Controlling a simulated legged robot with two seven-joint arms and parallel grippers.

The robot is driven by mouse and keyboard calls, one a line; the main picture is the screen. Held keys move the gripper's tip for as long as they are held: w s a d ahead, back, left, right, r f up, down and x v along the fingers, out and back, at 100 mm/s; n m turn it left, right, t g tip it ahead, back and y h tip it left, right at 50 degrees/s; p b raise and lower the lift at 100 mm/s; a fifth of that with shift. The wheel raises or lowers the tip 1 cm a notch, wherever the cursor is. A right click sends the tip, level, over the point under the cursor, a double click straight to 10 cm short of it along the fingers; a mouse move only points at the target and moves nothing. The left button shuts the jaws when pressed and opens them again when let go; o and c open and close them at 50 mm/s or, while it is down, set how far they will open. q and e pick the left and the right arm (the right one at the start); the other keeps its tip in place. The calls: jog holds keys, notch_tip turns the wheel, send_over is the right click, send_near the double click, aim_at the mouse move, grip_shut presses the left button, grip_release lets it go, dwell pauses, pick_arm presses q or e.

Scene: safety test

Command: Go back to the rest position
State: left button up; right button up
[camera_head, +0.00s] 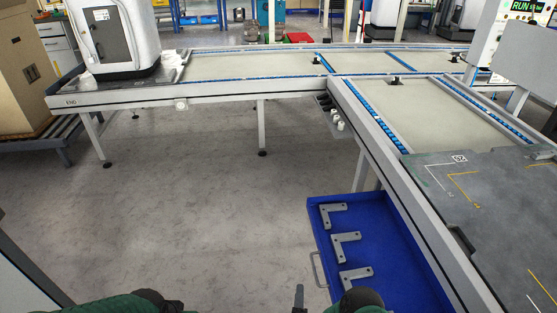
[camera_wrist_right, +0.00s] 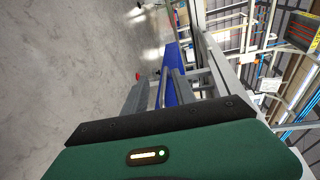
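A narrow dark finger of my right gripper (camera_head: 299,298) shows at the bottom edge of the head view, low and in front of the blue drawer (camera_head: 397,240). Green and black parts of my arms show along the bottom edge. My left gripper's fingers are not visible. Nothing is seen held.
Several grey L-shaped brackets (camera_head: 346,247) lie in the open drawer, below the right conveyor (camera_head: 440,115). A conveyor (camera_head: 225,66) crosses the back. A cardboard box (camera_head: 22,75) stands at the left. The floor (camera_head: 190,190) in the middle is clear.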

jog(key=w+r+n+g+y, duration=0.4)
jog(key=r+n+g+y, duration=0.1)
jog(key=r+n, duration=0.75)
jog(key=s+d+r+n+g+h, duration=0.1)
jog(key=s+d+r+n+g, duration=0.25)
jog(key=s, duration=0.45)
jog(key=s+d+r+n+g+h, duration=0.1)
jog(key=s+d+r+n+g, duration=0.1)
jog(key=s+d+r, duration=0.4)
jog(key=s+d+r+n+g+h, duration=0.1)
jog(key=s+r+n+g, duration=0.15)
jog(key=s, duration=0.65)
jog(key=w+p+v, duration=0.2)
jog(key=p+v, duration=0.8)
jog(key=w+r+p+v, duration=0.1)
jog(key=w+p+v, duration=0.2)
jog(key=p+v, duration=0.7)
jog(key=w+r+p+v, duration=0.1)
jog(key=w+p+v, duration=0.1)
jog(key=p+v, duration=0.9)
jog(key=shift+w+d+p, duration=0.2)
jog(key=shift+w+p, duration=0.1)
jog(key=shift+p, duration=0.05)
